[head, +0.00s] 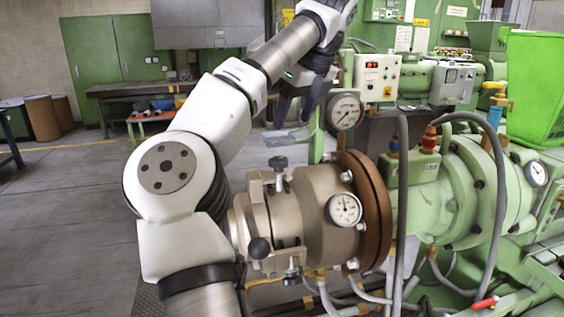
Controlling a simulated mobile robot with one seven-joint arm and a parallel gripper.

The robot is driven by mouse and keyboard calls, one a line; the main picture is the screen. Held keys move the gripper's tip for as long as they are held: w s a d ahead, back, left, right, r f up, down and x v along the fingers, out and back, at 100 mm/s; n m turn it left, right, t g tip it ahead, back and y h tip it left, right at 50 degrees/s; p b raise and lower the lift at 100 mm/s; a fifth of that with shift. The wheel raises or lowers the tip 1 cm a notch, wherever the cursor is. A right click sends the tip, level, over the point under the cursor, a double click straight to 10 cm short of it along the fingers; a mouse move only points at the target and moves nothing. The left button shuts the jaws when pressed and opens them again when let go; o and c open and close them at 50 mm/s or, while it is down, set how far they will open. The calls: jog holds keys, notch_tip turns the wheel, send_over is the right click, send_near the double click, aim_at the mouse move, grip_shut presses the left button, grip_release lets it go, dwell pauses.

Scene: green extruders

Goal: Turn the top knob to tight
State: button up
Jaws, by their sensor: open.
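The top knob (278,163) is a small dark T-shaped handle on a short stem. It stands upright on top of the beige metal clamp ring (262,205) at the front end of the extruder. My gripper (296,115) is dark, points downward and is open. It hangs above the knob and slightly to its right in the picture, apart from it. Nothing shows between its fingers. My white arm comes up from the lower left and hides part of the ring's left side.
A black ball knob (259,248) and a lower knob (291,270) sit on the same ring. A round gauge (345,210) and a brown flange (366,205) are to the right. Another gauge (345,112) stands close to my gripper. Grey hoses (400,200) run near the flange.

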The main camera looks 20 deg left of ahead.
aim_at(279, 159)
jog(key=p+x, duration=0.2)
jog(key=x, duration=0.9)
jog(key=shift+d+p, duration=0.1)
jog(key=shift+p, duration=0.25)
jog(key=c, duration=1)
